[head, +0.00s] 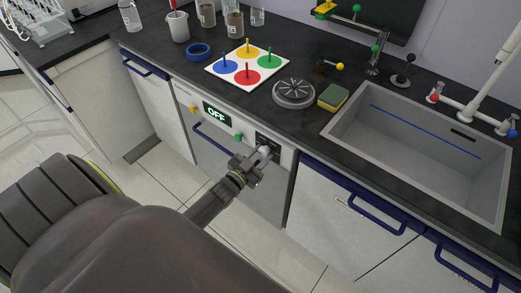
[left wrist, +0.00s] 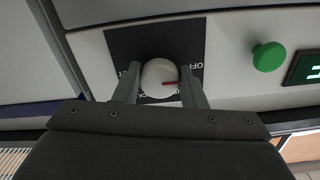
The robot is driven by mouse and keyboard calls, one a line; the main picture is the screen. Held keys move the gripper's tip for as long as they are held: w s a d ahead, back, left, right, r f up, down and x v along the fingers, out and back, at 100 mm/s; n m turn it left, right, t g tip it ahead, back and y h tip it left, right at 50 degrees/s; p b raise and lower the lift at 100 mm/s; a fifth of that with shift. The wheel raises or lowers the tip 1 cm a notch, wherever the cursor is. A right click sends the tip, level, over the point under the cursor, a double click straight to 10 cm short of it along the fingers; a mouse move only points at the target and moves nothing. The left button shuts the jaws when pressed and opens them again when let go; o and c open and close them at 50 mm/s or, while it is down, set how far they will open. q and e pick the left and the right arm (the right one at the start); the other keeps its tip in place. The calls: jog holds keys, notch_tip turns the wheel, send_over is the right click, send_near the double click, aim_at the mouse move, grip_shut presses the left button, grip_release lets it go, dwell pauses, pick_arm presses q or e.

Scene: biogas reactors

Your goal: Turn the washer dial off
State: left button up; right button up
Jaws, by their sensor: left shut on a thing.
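The washer (head: 215,173) is the white front under the dark counter, with a display (head: 216,113) reading OFF in green. Its dial (left wrist: 160,77) is a round white knob with a red pointer mark, on a black plate (left wrist: 118,42). My left gripper (left wrist: 160,90) is shut on the dial, one finger on each side. In the head view the left gripper (head: 258,158) is at the panel's right end and partly hides the dial. My right gripper is not in view.
A green button (left wrist: 269,56) sits beside the dial, and a yellow one (head: 194,110) is at the panel's left. A blue handle (head: 215,140) crosses the washer front. Above are a coloured peg board (head: 213,71), a round metal device (head: 294,93), a sponge (head: 333,97) and a sink (head: 345,130).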

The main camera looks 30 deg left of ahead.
pick_arm(q)
jog(key=o, duration=1)
jog(key=shift+s, duration=0.15)
jog(key=s+a+b, duration=0.1)
jog(key=s, duration=1.6)
jog(key=shift+a, duration=0.2)
jog(key=shift+f, duration=0.1)
